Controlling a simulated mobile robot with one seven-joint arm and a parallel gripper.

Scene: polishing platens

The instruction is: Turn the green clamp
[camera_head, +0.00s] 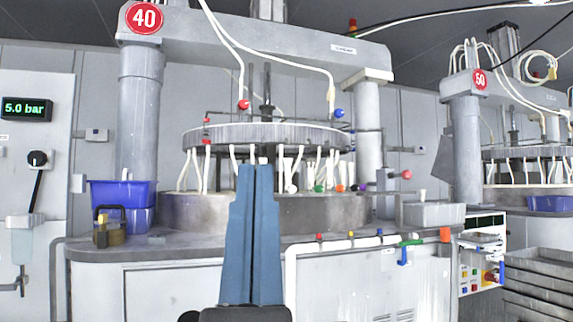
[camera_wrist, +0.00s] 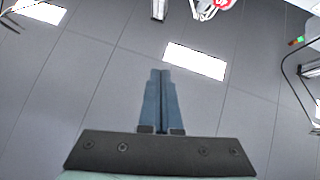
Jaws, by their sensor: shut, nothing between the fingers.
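My gripper (camera_head: 257,167) points up in front of the machine marked 40, its two blue fingers together and empty. A small green part (camera_head: 319,188) also shows under the round platen (camera_head: 270,135), among white tubes. My gripper is left of both green parts and touches neither. My fingers hide part of the platen base.
Small red (camera_head: 319,237), yellow (camera_head: 351,234) and blue (camera_head: 379,232) parts line the counter edge, with an orange one (camera_head: 445,235) at right. A blue bin (camera_head: 123,205) and a padlock (camera_head: 107,228) stand at left. Metal trays (camera_head: 540,280) are at lower right.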

